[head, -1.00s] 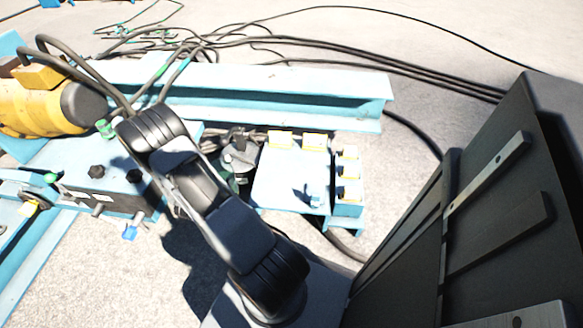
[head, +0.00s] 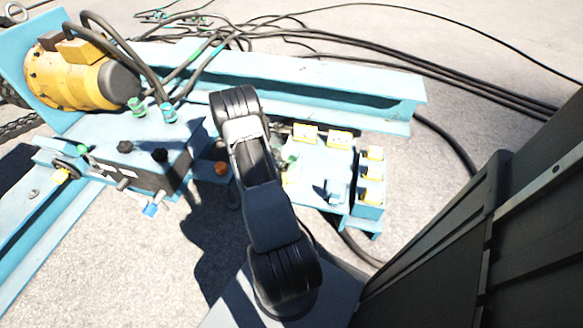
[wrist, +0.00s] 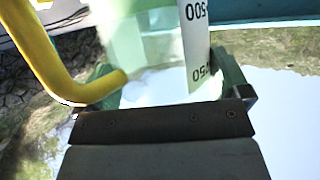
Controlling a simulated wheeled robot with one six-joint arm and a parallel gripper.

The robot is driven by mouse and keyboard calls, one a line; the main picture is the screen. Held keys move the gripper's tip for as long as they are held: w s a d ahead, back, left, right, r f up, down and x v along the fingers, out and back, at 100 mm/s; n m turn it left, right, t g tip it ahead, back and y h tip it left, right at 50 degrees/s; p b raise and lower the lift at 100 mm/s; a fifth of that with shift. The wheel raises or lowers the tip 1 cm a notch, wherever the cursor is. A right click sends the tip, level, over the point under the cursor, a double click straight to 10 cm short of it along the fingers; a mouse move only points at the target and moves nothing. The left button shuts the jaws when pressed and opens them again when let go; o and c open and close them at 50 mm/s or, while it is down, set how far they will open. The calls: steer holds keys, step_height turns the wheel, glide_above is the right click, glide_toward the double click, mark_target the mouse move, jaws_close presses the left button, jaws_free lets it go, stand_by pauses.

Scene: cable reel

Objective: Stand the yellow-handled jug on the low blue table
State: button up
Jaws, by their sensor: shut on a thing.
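The jug fills the upper middle of the wrist view, with a clear, pale green body (wrist: 150,55) and a white strip with upside-down numbers. Its yellow handle (wrist: 50,65) curves on the left. My gripper (wrist: 160,82) is shut on the jug, one finger on each side of the body. In the head view my arm hides the gripper and most or all of the jug; a small green patch shows just right of the arm. The low blue table (head: 306,186) is right of my arm, partly covered by it.
A long blue beam (head: 300,78) runs behind. A yellow motor (head: 70,78) and a control box (head: 140,160) are left. Black cables cross the ground.

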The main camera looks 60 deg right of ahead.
mark_target(295, 157)
steer(key=shift+s+d+f+b, duration=0.1)
steer(key=shift+d+f+b, duration=0.35)
steer(key=shift+d+f, duration=0.55)
steer(key=shift+s+d+f+b, duration=0.1)
steer(key=shift+d+f+b, duration=0.3)
steer(key=shift+d+f, duration=0.55)
steer(key=shift+f+b, duration=1)
steer(key=shift+f, duration=0.95)
steer(key=o, duration=1.4)
steer(key=shift+f, duration=0.15)
steer(key=shift+c, duration=0.2)
steer(key=shift+o, duration=0.4)
